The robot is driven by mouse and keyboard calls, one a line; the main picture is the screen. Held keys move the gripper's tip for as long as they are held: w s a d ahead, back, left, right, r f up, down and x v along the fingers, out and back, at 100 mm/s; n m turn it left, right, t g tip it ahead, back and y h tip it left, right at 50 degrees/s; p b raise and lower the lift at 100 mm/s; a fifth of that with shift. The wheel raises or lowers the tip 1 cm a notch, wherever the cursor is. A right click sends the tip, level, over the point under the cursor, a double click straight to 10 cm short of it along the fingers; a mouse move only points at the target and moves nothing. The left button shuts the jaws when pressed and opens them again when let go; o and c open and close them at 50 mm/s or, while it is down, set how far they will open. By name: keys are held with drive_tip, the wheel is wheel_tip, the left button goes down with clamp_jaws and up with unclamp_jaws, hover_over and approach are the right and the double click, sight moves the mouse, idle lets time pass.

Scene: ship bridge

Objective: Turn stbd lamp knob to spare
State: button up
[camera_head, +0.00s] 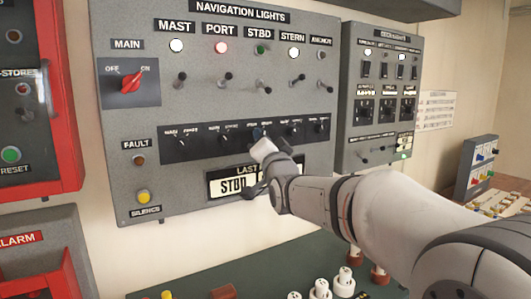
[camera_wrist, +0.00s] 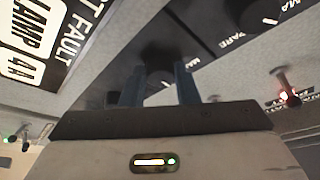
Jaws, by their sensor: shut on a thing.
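The stbd lamp knob is the middle knob in the dark strip of MAIN/SPARE selector knobs (camera_head: 181,144) on the navigation lights panel (camera_head: 120,30). In the wrist view the dark round knob (camera_wrist: 158,76) sits between the two blue fingers of my gripper (camera_wrist: 158,88), which is shut on it. In the head view my gripper (camera_head: 262,138) reaches the strip below the STBD column and hides most of the knob. I cannot tell which way its pointer faces. The STBD lamp (camera_head: 260,49) is dim green.
Neighbouring selector knobs (camera_head: 224,138) stand close on both sides. Toggle levers (camera_head: 264,87) stick out above the strip. A display (camera_head: 233,184) reading STBD lies just below, partly behind my arm. A second switch panel (camera_head: 378,90) is at right, and a console with white plugs (camera_head: 320,289) is below.

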drive_tip(key=shift+a+r+m+g+h+b, duration=0.25)
drive_tip(key=shift+m+h, duration=0.4)
drive_tip(key=shift+m, duration=1)
drive_tip(key=shift+d+m+g+h+b, duration=0.15)
drive_tip(key=shift+m+g+h+b, duration=0.35)
drive_tip(key=shift+m, duration=1.15)
drive_tip(key=shift+h, duration=0.35)
drive_tip(key=o, duration=1)
drive_tip(key=v, duration=0.8)
drive_tip(key=shift+w+f+b, duration=0.1)
drive_tip(key=shift+f+b, duration=0.05)
drive_tip(key=shift+b, duration=0.2)
